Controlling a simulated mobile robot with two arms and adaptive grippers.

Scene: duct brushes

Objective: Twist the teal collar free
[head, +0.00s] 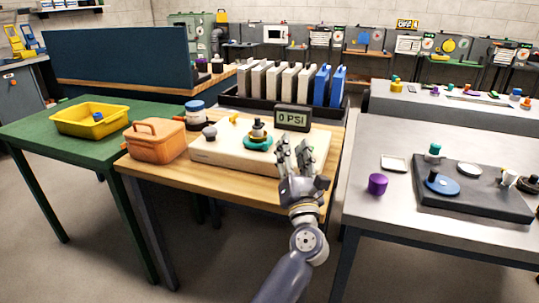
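The teal collar (256,145) sits around the base of a dark and brass fitting (258,128) on a cream-coloured panel (220,155) on the wooden table. Whether the nearer finger touches the collar cannot be told.
An orange case (156,142) and a blue-topped jar (196,115) stand left of the panel. A "0 PSI" display (292,118) stands behind it, before a black rack (232,98) of binders. A metal table (375,215) is at right.

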